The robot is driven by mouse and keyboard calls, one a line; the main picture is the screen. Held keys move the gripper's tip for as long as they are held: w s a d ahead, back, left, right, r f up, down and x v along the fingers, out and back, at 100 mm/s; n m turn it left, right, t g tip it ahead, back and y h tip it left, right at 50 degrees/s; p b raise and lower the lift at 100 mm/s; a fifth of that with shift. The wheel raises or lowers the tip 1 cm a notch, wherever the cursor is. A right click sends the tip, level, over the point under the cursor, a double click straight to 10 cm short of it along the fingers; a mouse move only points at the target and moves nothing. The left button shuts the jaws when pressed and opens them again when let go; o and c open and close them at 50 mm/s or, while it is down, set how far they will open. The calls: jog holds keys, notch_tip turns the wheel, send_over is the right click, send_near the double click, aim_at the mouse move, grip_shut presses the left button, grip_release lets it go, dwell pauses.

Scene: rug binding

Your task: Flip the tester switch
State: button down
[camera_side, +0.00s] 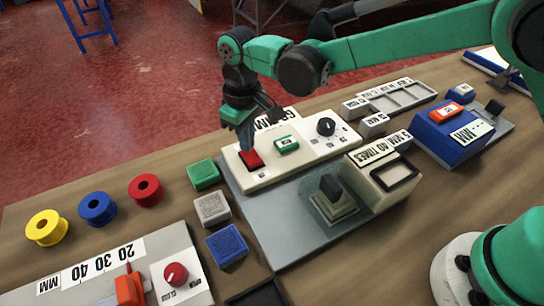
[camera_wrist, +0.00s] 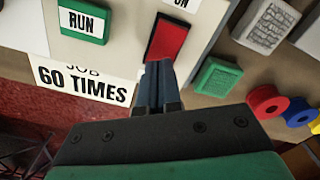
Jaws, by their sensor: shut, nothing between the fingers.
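The tester is a cream panel (camera_side: 312,150) with a red rocker switch (camera_side: 251,159), a green RUN button (camera_side: 286,145) and a black dial (camera_side: 326,126). My gripper (camera_side: 246,146) is shut and empty, pointing down with its tips at the red switch. In the wrist view the fingertips (camera_wrist: 159,68) overlap the lower edge of the red switch (camera_wrist: 168,38). I cannot tell whether they touch it. The green RUN button (camera_wrist: 82,20) and a "JOB 60 TIMES" label (camera_wrist: 85,82) also show there.
Green (camera_side: 203,174), grey (camera_side: 211,207) and blue (camera_side: 227,245) blocks stand left of the tester. Yellow (camera_side: 46,228), blue (camera_side: 97,208) and red (camera_side: 145,190) spools lie farther left. A box with a black-framed window (camera_side: 397,172) stands in front. Bare wood shows between spools and blocks.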

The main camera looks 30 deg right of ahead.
jog(key=shift+r, duration=3.1)
jog(key=shift+d, duration=0.1)
jog(key=s+d+r+m+t, duration=0.2)
jog(key=d+r, duration=0.1)
jog(key=d, duration=0.3)
jog(key=s+d+r+m+t, duration=0.1)
jog(key=s+d+r+t, duration=0.15)
jog(key=d, duration=0.35)
jog(key=s+d+f+m+t, duration=0.1)
jog(key=s+d, duration=0.1)
jog(key=s+d+m, duration=0.1)
jog(key=s+d, duration=0.1)
jog(key=s+d+f+m+t, duration=0.1)
jog(key=s+d, duration=0.2)
jog(key=shift+f+t, duration=0.3)
jog(key=shift+t, duration=0.05)
jog(key=shift+a, duration=0.1)
